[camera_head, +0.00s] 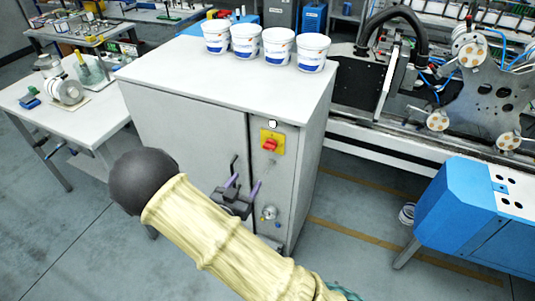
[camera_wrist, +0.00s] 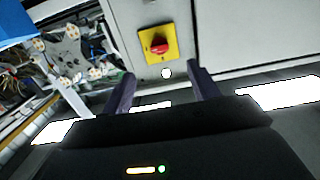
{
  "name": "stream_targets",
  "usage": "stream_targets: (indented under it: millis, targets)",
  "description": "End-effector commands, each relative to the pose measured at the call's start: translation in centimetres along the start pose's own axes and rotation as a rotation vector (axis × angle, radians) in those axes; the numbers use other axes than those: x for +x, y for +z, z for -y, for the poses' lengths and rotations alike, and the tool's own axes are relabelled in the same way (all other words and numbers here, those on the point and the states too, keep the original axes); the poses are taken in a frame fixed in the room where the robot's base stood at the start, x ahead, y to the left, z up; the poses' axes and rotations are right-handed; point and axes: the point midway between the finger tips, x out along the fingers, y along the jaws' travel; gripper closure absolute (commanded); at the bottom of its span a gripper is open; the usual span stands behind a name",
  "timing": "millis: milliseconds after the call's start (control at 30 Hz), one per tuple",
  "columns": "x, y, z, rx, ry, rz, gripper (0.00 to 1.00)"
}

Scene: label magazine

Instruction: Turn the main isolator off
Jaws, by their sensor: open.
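The main isolator is a red rotary knob (camera_head: 269,145) on a square yellow plate (camera_head: 278,137), on the upper right front of a grey cabinet (camera_head: 185,128). In the wrist view the red knob (camera_wrist: 159,46) on its yellow plate (camera_wrist: 148,33) lies beyond the fingertips, roughly between them. The wrist view appears upside down. My gripper (camera_head: 244,180) has purple fingers, spread apart and empty. It is in front of the cabinet, below the knob in the head view and apart from it. Its fingers also show in the wrist view (camera_wrist: 160,83).
A small white round fitting (camera_head: 272,124) sits just above the yellow plate. A round metal lock (camera_head: 269,212) is lower on the same panel. Several white tubs (camera_head: 277,46) stand on the cabinet top. A blue machine housing (camera_head: 480,215) is at right; a workbench (camera_head: 85,115) is at left.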

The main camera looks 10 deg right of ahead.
Motion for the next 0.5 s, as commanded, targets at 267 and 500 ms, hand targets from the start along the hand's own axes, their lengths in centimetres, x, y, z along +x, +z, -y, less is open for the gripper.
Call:
stream_targets:
  millis: [267,500]
  targets:
    - [-1.13,-0.18,0.20,-0.010,0.006,-0.093,0.40]
    - [-0.71,-0.23,0.04,-0.010,0.011,-0.090,0.40]
